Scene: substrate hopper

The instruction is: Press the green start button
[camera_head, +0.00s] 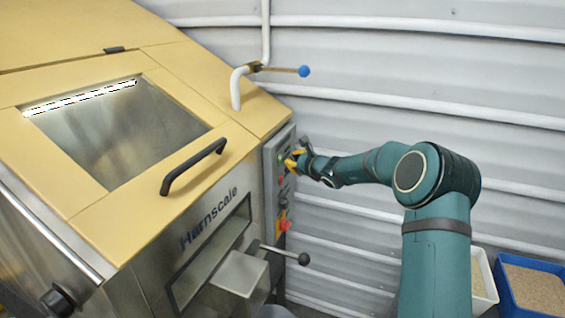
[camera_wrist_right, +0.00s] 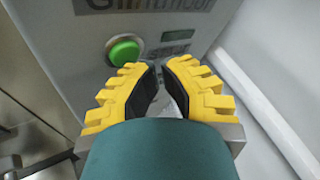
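The green button (camera_wrist_right: 124,50) is round, in a metal ring on the grey panel, and shows clearly in the right wrist view. In the head view the right gripper (camera_head: 294,160) is at the upper part of the control panel (camera_head: 270,178), on the hopper's right side. It hides part of the panel there. My left gripper is not in view.
Lower on the panel is a red knob (camera_head: 285,225). A black-knobbed lever (camera_head: 303,259) sticks out below, and a blue-ended valve handle (camera_head: 303,71) is above. The hopper (camera_head: 120,235) fills the left. A white bin (camera_head: 487,290) and blue bin (camera_head: 550,268) stand lower right.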

